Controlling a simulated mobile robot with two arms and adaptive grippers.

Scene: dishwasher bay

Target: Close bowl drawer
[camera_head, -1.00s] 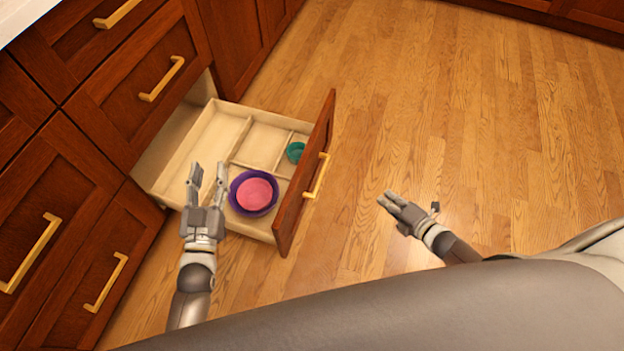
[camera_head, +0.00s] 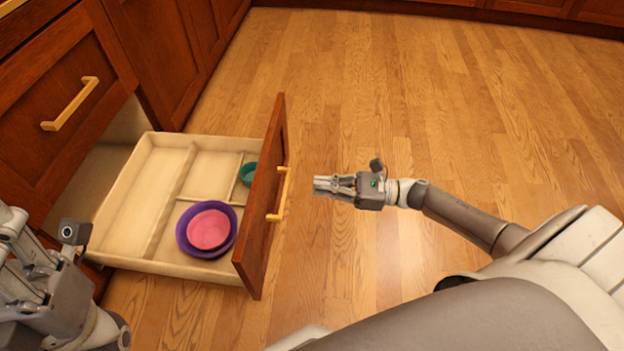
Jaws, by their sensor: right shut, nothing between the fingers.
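The bowl drawer (camera_head: 262,215) is pulled out from the cabinet at the left, its brown front facing right. A gold handle (camera_head: 281,194) is on that front. Inside, a pink bowl (camera_head: 209,229) sits in a purple bowl (camera_head: 182,238), and a small teal bowl (camera_head: 247,174) lies in a rear compartment. My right gripper (camera_head: 318,185) is shut and empty, pointing left, a short way right of the handle and apart from it. My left gripper (camera_head: 20,250) is at the lower left, beside the drawer's near left corner; its fingertips are not clear.
Another closed drawer (camera_head: 55,85) with a gold handle (camera_head: 70,104) is above the open one at the left. The wooden floor (camera_head: 430,100) is clear to the right and behind. More cabinets (camera_head: 470,8) line the far edge.

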